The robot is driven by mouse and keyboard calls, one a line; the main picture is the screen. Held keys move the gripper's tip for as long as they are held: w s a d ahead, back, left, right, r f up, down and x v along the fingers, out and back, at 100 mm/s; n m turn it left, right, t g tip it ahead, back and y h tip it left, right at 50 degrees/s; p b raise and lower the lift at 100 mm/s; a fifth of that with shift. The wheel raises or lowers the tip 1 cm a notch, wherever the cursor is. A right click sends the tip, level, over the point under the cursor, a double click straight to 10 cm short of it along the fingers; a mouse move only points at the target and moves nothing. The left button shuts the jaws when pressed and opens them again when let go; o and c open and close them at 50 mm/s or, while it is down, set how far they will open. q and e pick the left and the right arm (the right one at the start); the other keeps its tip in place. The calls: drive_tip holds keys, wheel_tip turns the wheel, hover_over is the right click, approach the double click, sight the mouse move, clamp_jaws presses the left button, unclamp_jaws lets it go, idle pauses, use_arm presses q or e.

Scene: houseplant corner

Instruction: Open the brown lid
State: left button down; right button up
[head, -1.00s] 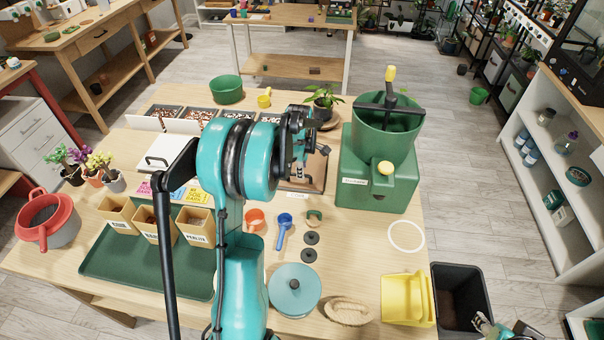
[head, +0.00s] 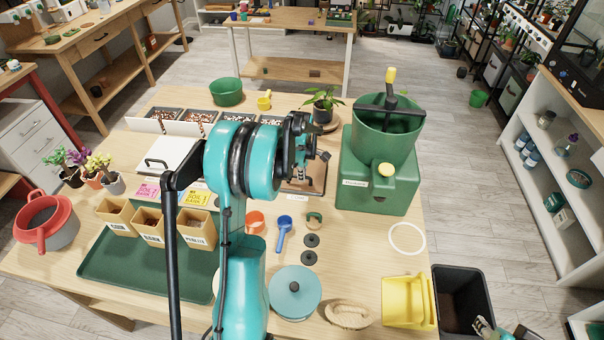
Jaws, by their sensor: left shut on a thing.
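The brown lid (head: 317,176) belongs to the bin with a small white label at the centre of the table, right of my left arm. Little of its brown face shows; my arm and gripper cover much of it, so its exact angle is hard to tell. My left gripper (head: 321,155) is at the lid, shut on it, with the fingertips partly hidden. My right gripper (head: 485,327) shows only in part at the bottom right, away from the lid; its jaws are unclear.
A green machine (head: 378,180) stands close to the right of the lid. A potted plant (head: 323,104) is behind it. A white lid (head: 172,155) lies to the left. An orange cup (head: 255,222), blue scoop (head: 284,228) and teal lidded pot (head: 295,292) are in front.

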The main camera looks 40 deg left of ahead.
use_arm(q)
drive_tip(key=shift+w+a+r+g+p, duration=0.15)
drive_tip(key=shift+w+r+g+p, duration=0.1)
drive_tip(key=shift+r+g+p, duration=0.3)
drive_tip(key=w+a+r+p, duration=0.3)
drive_tip(key=w+r+p, duration=0.3)
drive_tip(key=r, duration=0.3)
drive_tip(key=w+a+r+p, duration=0.3)
drive_tip(key=w+a+p, duration=0.2)
drive_tip(key=w, duration=0.5)
drive_tip(key=shift+w+a+h+p, duration=0.3)
drive_tip(key=shift+w+a+p, duration=0.1)
drive_tip(key=shift+p, duration=0.6)
drive_tip(key=c, duration=2.2)
unclamp_jaws()
drive_tip(key=shift+s, duration=0.1)
drive_tip(key=o, duration=0.5)
drive_tip(key=shift+o, duration=0.6)
drive_tip(key=shift+w+a+f, duration=0.25)
drive_tip(key=shift+w+f, duration=0.1)
drive_tip(key=shift+w, duration=0.05)
drive_tip(key=shift+r, duration=0.15)
